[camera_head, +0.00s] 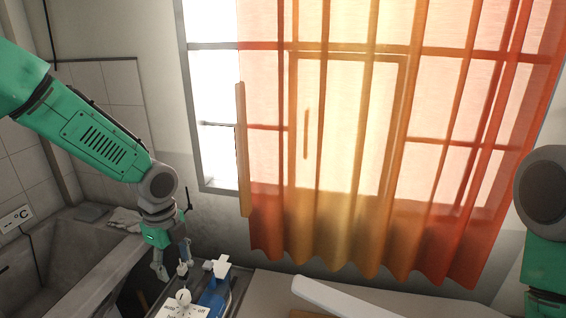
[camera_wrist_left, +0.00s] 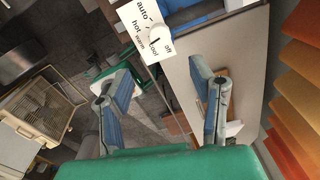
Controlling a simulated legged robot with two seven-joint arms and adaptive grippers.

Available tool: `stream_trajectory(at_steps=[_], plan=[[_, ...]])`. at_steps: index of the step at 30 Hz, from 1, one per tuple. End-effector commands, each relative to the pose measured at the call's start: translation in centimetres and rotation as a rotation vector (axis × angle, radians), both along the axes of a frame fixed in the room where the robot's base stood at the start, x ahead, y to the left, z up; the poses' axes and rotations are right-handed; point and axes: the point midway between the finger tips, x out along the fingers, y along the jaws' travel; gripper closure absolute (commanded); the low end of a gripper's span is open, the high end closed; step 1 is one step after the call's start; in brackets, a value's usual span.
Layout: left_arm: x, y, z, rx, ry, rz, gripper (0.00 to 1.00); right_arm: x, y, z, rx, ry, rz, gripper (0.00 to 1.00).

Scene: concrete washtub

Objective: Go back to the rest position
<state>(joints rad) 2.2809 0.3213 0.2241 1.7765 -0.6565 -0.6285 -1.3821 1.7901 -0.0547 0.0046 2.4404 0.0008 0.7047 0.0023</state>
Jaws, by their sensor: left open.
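My left gripper (camera_head: 173,262) hangs at the lower left of the head view, near the right rim of the concrete washtub (camera_head: 110,262). Its two fingers are spread and nothing shows between them. In the left wrist view the fingers of my left gripper (camera_wrist_left: 160,85) stand apart and empty. My right arm (camera_head: 543,200) shows at the right edge of the head view, but its gripper is out of frame.
A white dial panel (camera_head: 172,309) with temperature words is just below the left gripper, and shows in the wrist view (camera_wrist_left: 135,22). A blue object (camera_head: 215,297) is beside it. An orange curtain (camera_head: 350,130) hangs before the window. A cloth (camera_head: 125,219) lies on the tub edge.

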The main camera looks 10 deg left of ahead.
Motion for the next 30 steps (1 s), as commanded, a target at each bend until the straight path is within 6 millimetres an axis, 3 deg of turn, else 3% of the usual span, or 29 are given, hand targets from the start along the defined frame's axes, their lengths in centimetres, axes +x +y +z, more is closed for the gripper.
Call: stream_trajectory(at_steps=[5, 9, 12, 16, 21, 23, 24, 30], plan=[[-4.9, -3.0, -6.2, -0.078, 0.058, 0.249, 0.50, 0.0, 0.0, 0.0, 0.000, 0.001, 0.000, 1.00], [-12.8, -5.7, -12.9, -0.134, 0.134, 0.687, 0.50, -0.1, 0.0, 0.0, 0.000, 0.001, 0.000, 1.00], [-18.6, -6.2, -16.3, -0.126, 0.164, 1.031, 0.50, -0.1, 0.0, 0.0, 0.000, 0.001, 0.000, 1.00], [-24.6, -5.3, -18.4, -0.079, 0.149, 1.403, 0.50, 0.0, 0.0, 0.0, 0.000, 0.001, 0.000, 1.00], [-31.1, -2.8, -19.0, 0.003, 0.063, 1.782, 0.50, 0.0, 0.0, 0.0, 0.000, 0.001, 0.000, 1.00], [-33.1, -1.7, -18.8, 0.030, 0.015, 1.898, 0.50, 0.0, 0.0, 0.0, 0.000, 0.001, 0.000, 1.00], [-32.0, -2.0, -20.5, 0.009, 0.009, 1.883, 0.50, 0.0, 0.0, -1.6, 0.000, -0.001, 0.000, 1.00], [-30.8, -2.5, -25.0, -0.011, -0.008, 1.840, 0.50, -0.1, 0.0, -6.4, 0.000, 0.002, 0.000, 1.00]])
